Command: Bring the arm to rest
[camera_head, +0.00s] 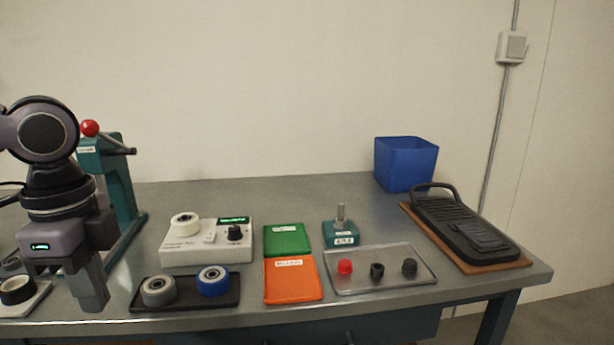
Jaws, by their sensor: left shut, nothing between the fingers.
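My left arm comes in at the left edge of the head view and hangs down over the left part of the bench. My left gripper (92,302) points downward, shut and empty, just left of the black tray (188,305). It is in front of the teal press (119,178) with a red ball knob and hides part of its base. My right gripper is not in view.
The black tray holds a grey and a blue wheel. Behind it is a white tester (207,256). Green (287,239) and orange (293,281) mats, a teal block (341,238), a clear tray (381,285) with knobs, a blue bin (405,164) and a black device (465,225) stand rightward.

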